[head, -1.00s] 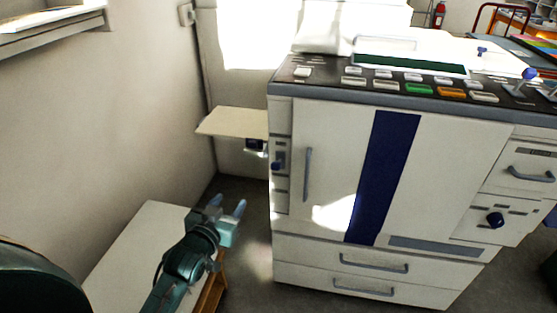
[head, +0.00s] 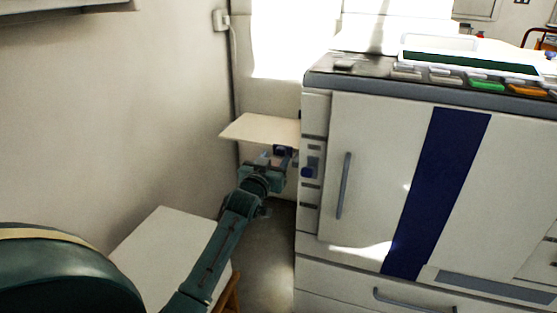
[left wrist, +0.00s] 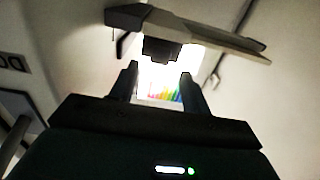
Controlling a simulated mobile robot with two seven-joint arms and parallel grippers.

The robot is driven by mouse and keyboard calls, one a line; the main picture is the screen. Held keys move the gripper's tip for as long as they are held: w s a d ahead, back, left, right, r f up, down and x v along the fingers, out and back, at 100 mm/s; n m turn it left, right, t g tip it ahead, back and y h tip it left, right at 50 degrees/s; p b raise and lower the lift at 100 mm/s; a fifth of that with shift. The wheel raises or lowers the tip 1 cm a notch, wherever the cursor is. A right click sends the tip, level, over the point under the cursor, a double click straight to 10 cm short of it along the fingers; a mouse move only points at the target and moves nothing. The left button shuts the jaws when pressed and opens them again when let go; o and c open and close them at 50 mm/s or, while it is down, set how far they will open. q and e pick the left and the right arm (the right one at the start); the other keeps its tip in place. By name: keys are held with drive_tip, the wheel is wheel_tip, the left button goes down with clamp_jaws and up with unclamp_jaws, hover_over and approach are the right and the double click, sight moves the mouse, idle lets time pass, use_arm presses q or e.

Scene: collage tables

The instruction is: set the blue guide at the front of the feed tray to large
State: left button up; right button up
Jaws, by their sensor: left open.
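The feed tray (head: 255,129) is a flat beige shelf on the left side of the white machine. The blue guide (head: 283,150) is a small dark blue block under the tray's front edge, close to the machine. My left gripper (head: 272,158) is just below the tray, close to the guide and partly overlapping it. In the left wrist view the tray (left wrist: 215,38) crosses the top, and the dark guide (left wrist: 161,52) hangs from it. The left fingertips (left wrist: 159,72) are open, one on each side below the block; contact cannot be told. The setting marks are not readable.
The white machine (head: 375,150) stands right beside the gripper, with a door handle (head: 344,185) on its front. A small white table (head: 160,245) is below my left arm. The wall (head: 110,120) is at the left. A coloured strip (left wrist: 165,92) shows between the fingers.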

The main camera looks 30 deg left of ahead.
sight(280, 151)
use_arm(q)
drive_tip(key=shift+b+x, duration=0.45)
drive_tip(key=shift+x, duration=1.45)
drive_tip(key=shift+c, duration=0.4)
clamp_jaws()
